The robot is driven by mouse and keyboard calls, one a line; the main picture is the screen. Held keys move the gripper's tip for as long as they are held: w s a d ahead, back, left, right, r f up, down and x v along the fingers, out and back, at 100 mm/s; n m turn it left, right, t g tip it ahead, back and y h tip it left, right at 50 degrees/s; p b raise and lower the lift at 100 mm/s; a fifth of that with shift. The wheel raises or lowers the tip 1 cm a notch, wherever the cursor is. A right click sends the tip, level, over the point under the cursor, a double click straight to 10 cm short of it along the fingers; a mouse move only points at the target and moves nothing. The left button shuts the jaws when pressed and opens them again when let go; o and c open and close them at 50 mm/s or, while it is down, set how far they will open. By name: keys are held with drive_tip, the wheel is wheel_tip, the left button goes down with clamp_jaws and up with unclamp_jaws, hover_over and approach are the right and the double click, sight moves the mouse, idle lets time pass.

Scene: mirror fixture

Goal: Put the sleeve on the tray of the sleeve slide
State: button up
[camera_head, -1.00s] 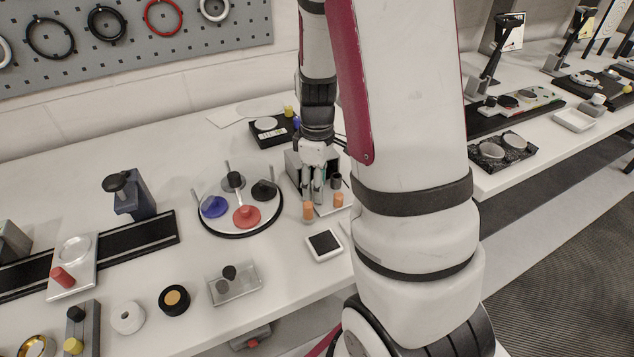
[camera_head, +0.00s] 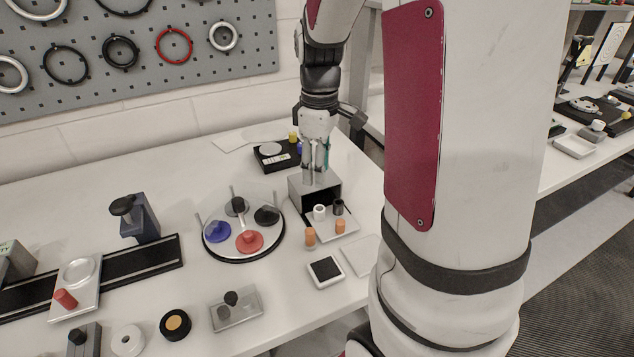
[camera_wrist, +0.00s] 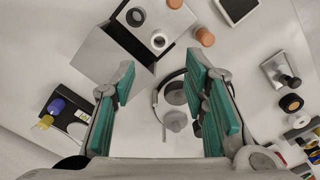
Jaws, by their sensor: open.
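A white hollow sleeve (camera_head: 319,212) stands upright on the pale flat tray (camera_head: 325,230) in front of the grey metal box of the slide (camera_head: 311,190). In the wrist view, the sleeve (camera_wrist: 158,40) shows its round opening, just outside the box (camera_wrist: 103,58). A dark sleeve-like cylinder (camera_head: 338,207) stands beside it. My gripper (camera_head: 316,170) is above and behind the box, pointing down, apart from the sleeve. In the wrist view, my gripper's green-padded fingers (camera_wrist: 161,76) are wide apart with nothing between their tips.
A round turntable with colored knobs (camera_head: 243,256) is left of the box. A black scale-like device (camera_head: 268,163) is behind. A small framed dark square (camera_head: 325,272) lies in front.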

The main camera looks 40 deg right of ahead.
drive_tip(key=s+a+r+m+t, duration=0.2)
drive_tip(key=s+a+r+m, duration=0.1)
drive_tip(key=s+a, duration=0.5)
drive_tip(key=s+a+r+m+t, duration=0.2)
drive_tip(key=s+a+r, duration=0.4)
drive_tip(key=a, duration=0.3)
drive_tip(key=shift+s+a+r+m, duration=0.3)
drive_tip(key=shift+s+m, duration=0.1)
drive_tip(key=shift+s, duration=0.45)
drive_tip(key=shift+r, duration=0.35)
